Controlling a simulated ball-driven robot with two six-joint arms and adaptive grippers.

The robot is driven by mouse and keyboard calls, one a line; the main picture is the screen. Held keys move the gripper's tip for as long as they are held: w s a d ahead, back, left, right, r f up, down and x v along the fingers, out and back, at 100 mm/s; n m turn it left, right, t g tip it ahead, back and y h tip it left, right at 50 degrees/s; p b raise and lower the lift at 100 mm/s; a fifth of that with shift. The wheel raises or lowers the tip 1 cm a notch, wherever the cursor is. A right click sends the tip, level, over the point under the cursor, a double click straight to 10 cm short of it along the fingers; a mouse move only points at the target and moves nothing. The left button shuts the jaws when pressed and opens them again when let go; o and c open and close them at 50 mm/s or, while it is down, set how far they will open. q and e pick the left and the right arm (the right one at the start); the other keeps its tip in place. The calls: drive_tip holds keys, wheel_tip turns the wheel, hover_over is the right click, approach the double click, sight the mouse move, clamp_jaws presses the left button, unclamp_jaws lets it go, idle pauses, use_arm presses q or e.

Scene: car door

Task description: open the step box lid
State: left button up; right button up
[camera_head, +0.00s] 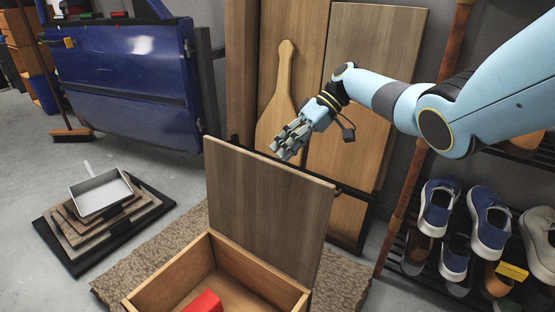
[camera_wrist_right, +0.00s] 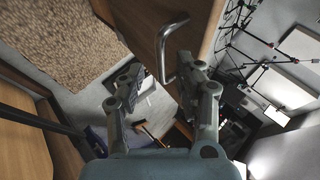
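The step box (camera_head: 170,283) stands open on a rug. Its wooden lid (camera_head: 268,205) is raised about upright at the back of the box. My right gripper (camera_head: 285,150) is at the lid's top edge in the head view. In the right wrist view, my right gripper (camera_wrist_right: 163,88) has its two fingers apart. A bent metal handle (camera_wrist_right: 166,50) on a wooden panel shows close to the right-hand finger; I cannot tell whether they touch. A red object (camera_head: 204,302) lies inside the box, partly cut off by the frame. My left gripper is not in view.
A shoe rack (camera_head: 400,262) with several shoes stands at the right. Wooden boards (camera_head: 350,75) lean on the wall behind the lid. A blue car door (camera_head: 130,85) and stacked trays (camera_head: 100,215) are at the left. The rug (camera_head: 340,283) extends around the box.

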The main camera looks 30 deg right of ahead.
drive_tip(key=w+v, duration=0.1)
drive_tip(key=v, duration=0.7)
drive_tip(key=shift+s, duration=0.5)
